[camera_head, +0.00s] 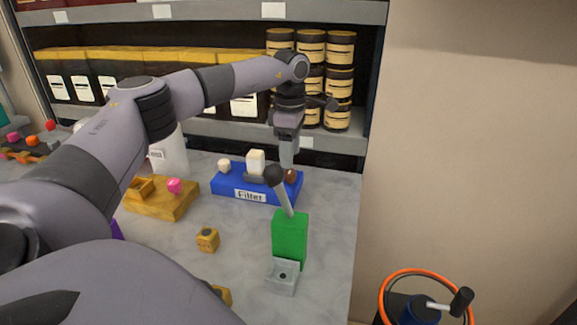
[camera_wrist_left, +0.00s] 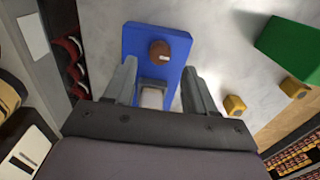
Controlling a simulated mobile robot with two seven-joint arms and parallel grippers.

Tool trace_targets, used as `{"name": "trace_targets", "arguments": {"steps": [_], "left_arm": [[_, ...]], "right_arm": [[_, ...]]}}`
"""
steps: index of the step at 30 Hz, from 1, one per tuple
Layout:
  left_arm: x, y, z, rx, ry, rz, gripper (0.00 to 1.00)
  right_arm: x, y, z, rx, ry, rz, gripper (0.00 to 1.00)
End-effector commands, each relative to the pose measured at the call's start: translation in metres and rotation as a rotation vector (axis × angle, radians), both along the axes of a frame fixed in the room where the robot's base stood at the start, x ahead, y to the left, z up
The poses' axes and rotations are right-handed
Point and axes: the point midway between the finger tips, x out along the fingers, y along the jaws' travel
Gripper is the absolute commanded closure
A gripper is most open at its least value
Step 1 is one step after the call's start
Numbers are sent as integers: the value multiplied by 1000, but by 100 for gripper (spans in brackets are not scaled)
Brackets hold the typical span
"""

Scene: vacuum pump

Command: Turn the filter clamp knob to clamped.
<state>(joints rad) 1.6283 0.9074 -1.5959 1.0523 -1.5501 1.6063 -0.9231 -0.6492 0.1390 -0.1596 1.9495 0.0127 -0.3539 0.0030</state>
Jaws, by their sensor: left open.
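The blue filter base (camera_head: 228,190), labelled "Filter", sits on the grey table. It carries a cream knob (camera_head: 224,166) at its left, a white block (camera_head: 256,160) in the middle and a brown knob (camera_head: 291,175) at its right. In the left wrist view the brown knob (camera_wrist_left: 159,50) has a pale mark and lies just beyond the fingertips. The white block (camera_wrist_left: 152,98) shows between the fingers, nearer the palm. My left gripper (camera_head: 288,160) points down above the right end of the base. In the wrist view its fingers (camera_wrist_left: 161,78) are apart, with nothing visibly gripped. My right gripper is not in view.
A green block (camera_head: 290,238) with a black-tipped lever (camera_head: 276,176) stands in front of the base. A wooden block with a pink knob (camera_head: 174,186) is to its left. A small yellow block (camera_head: 207,239) lies in front. Shelves with black jars (camera_head: 340,80) stand behind.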

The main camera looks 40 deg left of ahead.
Motion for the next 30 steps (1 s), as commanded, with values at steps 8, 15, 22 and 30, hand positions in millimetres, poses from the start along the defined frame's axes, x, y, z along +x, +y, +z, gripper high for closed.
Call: {"name": "trace_targets", "arguments": {"steps": [8, 15, 22, 30], "left_arm": [[0, 0, -41, 0, 1, 1, 44], [0, 0, -51, 0, -1, 1, 44], [0, 0, -51, 0, 0, 0, 67], [0, 0, -50, 0, 0, 3, 100]], "right_arm": [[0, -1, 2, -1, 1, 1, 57], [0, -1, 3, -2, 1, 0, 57], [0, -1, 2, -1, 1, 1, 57], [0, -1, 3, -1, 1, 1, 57]]}}
